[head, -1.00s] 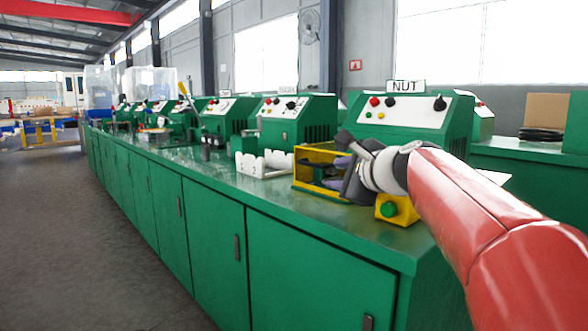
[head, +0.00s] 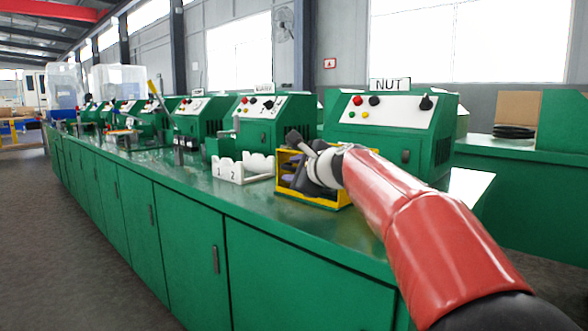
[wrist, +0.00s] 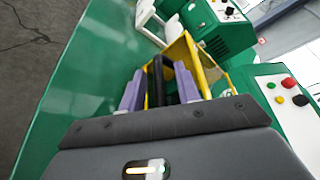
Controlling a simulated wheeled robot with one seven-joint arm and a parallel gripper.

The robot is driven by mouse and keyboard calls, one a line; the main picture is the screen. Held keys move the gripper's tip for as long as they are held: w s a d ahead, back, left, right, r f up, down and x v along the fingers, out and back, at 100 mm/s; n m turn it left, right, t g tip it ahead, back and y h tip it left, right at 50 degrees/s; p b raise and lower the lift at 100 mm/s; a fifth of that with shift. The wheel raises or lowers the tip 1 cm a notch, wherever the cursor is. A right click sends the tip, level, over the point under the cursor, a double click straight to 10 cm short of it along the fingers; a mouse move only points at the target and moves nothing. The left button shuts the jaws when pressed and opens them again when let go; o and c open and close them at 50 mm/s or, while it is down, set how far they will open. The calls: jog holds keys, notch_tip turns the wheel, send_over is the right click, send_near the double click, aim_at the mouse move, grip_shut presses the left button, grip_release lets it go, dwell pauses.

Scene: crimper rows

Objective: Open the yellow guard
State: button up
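The yellow guard (head: 322,201) is a box-like yellow frame on the green bench in front of the NUT machine. Its near side shows an opening, and my arm hides its right part. In the wrist view the guard (wrist: 178,48) stands just beyond my fingers. My gripper (head: 288,172) is at the guard's opening, seen from the side. In the wrist view my gripper (wrist: 159,88) has its purple fingers apart. A dark upright piece (wrist: 158,75) shows between them; I cannot tell whether they touch it.
The NUT machine (head: 398,127) stands behind the guard. A white numbered rack (head: 243,169) is on the bench just left of the guard. The bench top (head: 190,182) is clear along its front edge. More green machines (head: 258,120) line the bench to the left.

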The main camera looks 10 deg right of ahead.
jog(key=shift+w, duration=0.1)
grip_shut()
dwell(0.3)
